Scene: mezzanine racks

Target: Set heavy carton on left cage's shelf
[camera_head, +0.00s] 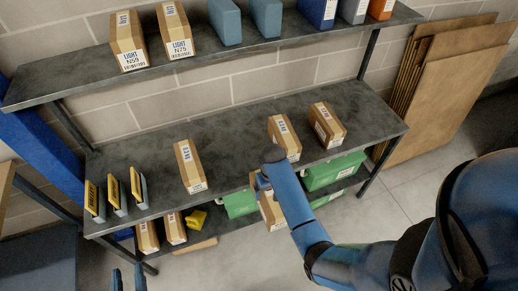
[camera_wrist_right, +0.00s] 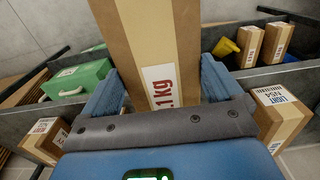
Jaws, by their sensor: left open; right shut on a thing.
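A tall brown carton (camera_wrist_right: 150,35) with a pale tape strip and a white label with red print ending in "kg" fills the middle of the right wrist view. My right gripper (camera_wrist_right: 160,90) is shut on it, a finger on each side. In the head view this carton (camera_head: 271,212) is partly hidden by my right gripper (camera_head: 263,183), in front of the rack's middle shelf edge. My left gripper (camera_head: 128,277) is open and empty at the bottom left, below the rack. I cannot make out the left cage for certain.
The grey rack's middle shelf (camera_head: 235,140) bears several cartons, with bare room between the left carton (camera_head: 190,166) and the middle one (camera_head: 284,138). Green bins (camera_head: 333,170) and a yellow thing (camera_head: 196,219) sit lower. Brown panels (camera_head: 440,95) lean at right. Floor (camera_head: 375,215) is clear.

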